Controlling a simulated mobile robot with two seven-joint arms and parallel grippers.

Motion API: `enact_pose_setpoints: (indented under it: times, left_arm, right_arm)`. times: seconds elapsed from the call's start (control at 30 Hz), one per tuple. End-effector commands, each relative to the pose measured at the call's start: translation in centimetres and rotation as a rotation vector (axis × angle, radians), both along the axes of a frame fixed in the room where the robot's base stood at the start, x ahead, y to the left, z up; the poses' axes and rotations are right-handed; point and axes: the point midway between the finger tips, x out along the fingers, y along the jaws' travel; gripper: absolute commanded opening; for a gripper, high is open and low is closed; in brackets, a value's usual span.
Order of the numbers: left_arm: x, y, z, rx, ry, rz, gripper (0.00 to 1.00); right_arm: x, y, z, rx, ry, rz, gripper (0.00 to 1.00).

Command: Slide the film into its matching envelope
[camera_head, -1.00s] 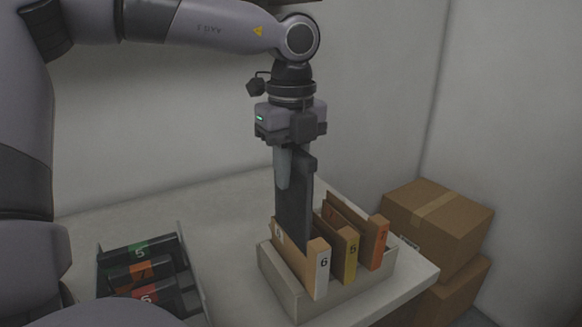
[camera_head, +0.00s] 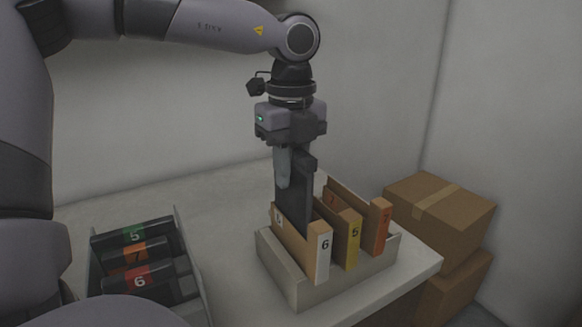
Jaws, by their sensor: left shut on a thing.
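My left gripper (camera_head: 290,160) points straight down and is shut on a dark, flat, upright film (camera_head: 294,198). The film's lower end is hidden inside the open top of the envelope marked 6 (camera_head: 318,262), which is tan with a white label. No number shows on the film. The 6 envelope stands in a light holder box (camera_head: 345,282), left of the yellow-labelled 5 envelope (camera_head: 353,241) and the orange-labelled 7 envelope (camera_head: 380,226). My right gripper is not in view.
A grey tray (camera_head: 188,262) at left holds dark cassettes labelled 5 in green, 7 in orange and 6 in red. Cardboard boxes (camera_head: 440,212) are stacked right of the pale table (camera_head: 222,222). The table between tray and holder is clear.

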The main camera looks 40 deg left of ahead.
Motion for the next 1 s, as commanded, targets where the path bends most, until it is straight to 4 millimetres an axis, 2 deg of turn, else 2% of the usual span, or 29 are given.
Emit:
enact_pose_setpoints:
  times: [0.27,1.0]
  left_arm:
    - [0.0,0.0,-0.5,0.001,0.0,0.0,0.0]
    - [0.0,0.0,-5.8,0.001,0.0,0.0,0.0]
  right_arm:
    - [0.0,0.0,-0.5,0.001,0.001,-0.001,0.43]
    - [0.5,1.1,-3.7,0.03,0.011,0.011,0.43]
